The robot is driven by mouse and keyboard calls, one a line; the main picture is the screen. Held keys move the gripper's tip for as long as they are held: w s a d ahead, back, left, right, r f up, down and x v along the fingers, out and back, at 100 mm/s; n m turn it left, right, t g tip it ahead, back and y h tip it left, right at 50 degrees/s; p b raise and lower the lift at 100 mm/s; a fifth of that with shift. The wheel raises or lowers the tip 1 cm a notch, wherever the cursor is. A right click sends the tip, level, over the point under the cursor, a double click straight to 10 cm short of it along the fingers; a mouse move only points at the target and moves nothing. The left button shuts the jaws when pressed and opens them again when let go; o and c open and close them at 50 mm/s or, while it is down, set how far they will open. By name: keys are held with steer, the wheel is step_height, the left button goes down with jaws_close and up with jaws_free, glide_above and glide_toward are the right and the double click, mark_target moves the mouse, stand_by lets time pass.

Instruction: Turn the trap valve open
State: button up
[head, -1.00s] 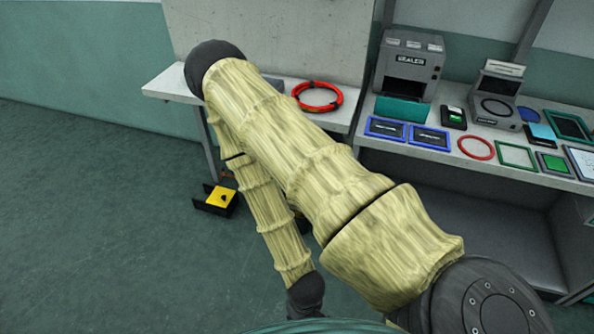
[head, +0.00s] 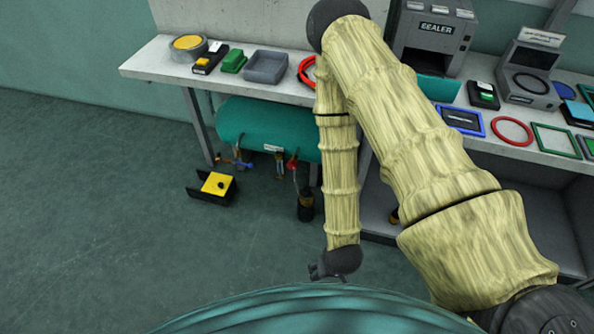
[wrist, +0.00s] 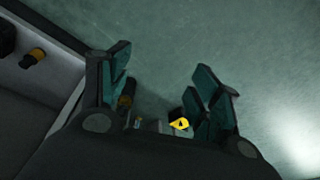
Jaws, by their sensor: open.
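A teal tank (head: 265,128) lies under the bench, with small valves along its underside. One has a blue handle (head: 242,163) at the left and one has a red handle (head: 293,163) further right, above a black cup (head: 305,206) on the floor. I cannot tell which is the trap valve, nor how far any handle is turned. My gripper (head: 324,270) hangs in front of the tank, nearer to me, and is apart from the valves. In the wrist view its teal fingers (wrist: 160,84) are spread wide with nothing between them.
A yellow-topped pedal box (head: 215,184) stands on the floor left of the cup. The bench (head: 150,62) above the tank holds a grey tray (head: 267,66) and small parts. A bench leg (head: 198,125) stands left of the tank. The floor at left is clear.

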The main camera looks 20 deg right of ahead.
steer(key=w+a+f+m+t+b, duration=0.2)
steer(key=w+a+f+t+b, duration=0.15)
steer(key=w+f+b, duration=0.85)
steer(key=m+t+h+b, duration=0.95)
steer(key=m+b, duration=0.45)
steer(key=b, duration=1.7)
glide_toward(292, 168)
steer(key=shift+h, duration=0.45)
steer(key=b+x, duration=0.4)
steer(key=x, duration=0.5)
steer(key=shift+w+a+f+b, duration=0.1)
steer(key=shift+w+b, duration=0.05)
steer(key=shift+b, duration=0.15)
steer(key=shift+b+x, duration=0.4)
steer(key=shift+x, duration=0.55)
steer(key=c, duration=1)
steer(key=shift+c, duration=0.2)
